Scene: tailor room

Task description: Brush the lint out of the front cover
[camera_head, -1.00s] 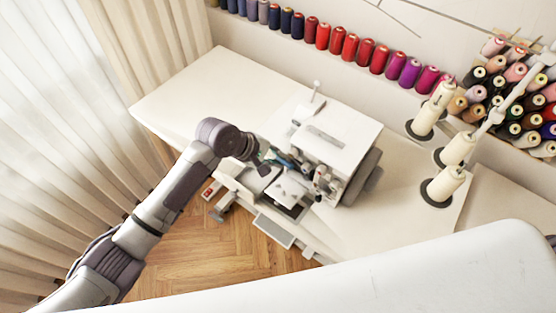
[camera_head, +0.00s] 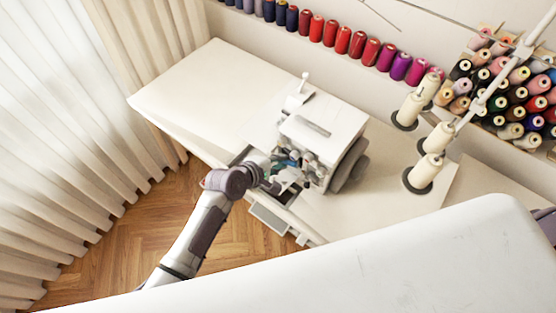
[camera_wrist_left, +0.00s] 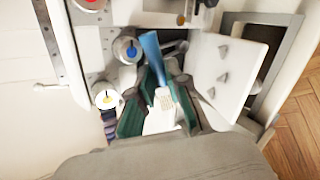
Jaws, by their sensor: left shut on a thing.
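The white sewing machine (camera_head: 345,122) stands on the table, its front facing my left arm. My left gripper (camera_head: 284,176) is at the machine's front, partly hidden by my wrist. In the left wrist view its green-padded fingers (camera_wrist_left: 163,90) are shut on a brush (camera_wrist_left: 155,58) with a pale handle and a blue end. The blue end points into the machine's open front, beside a dial. The front cover seems to be the open white panel (camera_wrist_left: 232,72) with triangular marks, just right of the fingers. I cannot make out any lint. My right gripper is not in view.
Thread cones (camera_head: 423,174) stand on the table right of the machine. Spools line the back wall. The table's left part (camera_head: 205,85) is clear. A light tray-like piece (camera_head: 268,216) juts out at the front edge. A large white surface (camera_head: 400,260) fills the lower foreground.

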